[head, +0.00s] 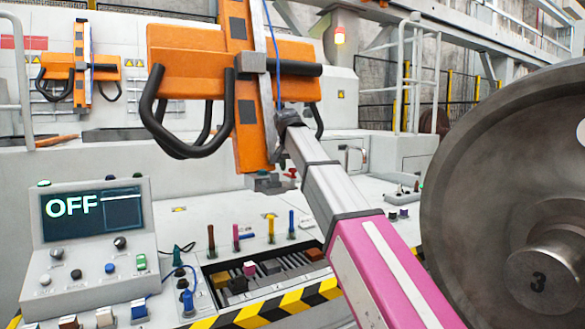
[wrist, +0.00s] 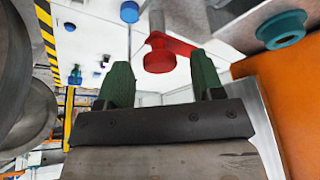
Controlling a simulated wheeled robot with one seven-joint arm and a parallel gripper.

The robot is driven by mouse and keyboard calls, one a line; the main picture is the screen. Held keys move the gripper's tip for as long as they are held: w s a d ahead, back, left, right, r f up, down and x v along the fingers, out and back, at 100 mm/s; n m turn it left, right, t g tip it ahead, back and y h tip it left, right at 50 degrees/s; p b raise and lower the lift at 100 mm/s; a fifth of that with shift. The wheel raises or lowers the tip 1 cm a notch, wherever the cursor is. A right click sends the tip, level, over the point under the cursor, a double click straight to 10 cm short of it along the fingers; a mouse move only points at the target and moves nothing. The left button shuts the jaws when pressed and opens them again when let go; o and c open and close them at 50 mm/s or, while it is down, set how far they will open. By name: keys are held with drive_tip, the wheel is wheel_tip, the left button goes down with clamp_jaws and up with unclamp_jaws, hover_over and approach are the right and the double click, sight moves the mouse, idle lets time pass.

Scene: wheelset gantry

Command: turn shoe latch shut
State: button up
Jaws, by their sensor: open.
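A red shoe latch (wrist: 160,58) shows in the wrist view, with a rounded knob end and an arm reaching right along a pale panel. A small red piece (head: 291,173) below the orange unit in the head view looks like the same latch. My gripper (wrist: 160,82) is open and empty, with two green fingers. The latch knob appears between and beyond the fingertips; I see no contact, and the gap in depth is hard to tell. In the head view my gripper is hidden behind the orange unit.
An orange gantry unit (head: 238,90) with black handles hangs close to my arm. A large steel wheel (head: 510,190) fills the right side. A control console (head: 95,250) reading OFF stands at left. A teal knob (wrist: 283,28) and a blue knob (wrist: 129,12) show near the latch.

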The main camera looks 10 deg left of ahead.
drive_tip(key=shift+w+f, duration=0.1)
drive_tip(key=shift+f, duration=0.15)
drive_tip(key=c, duration=0.9)
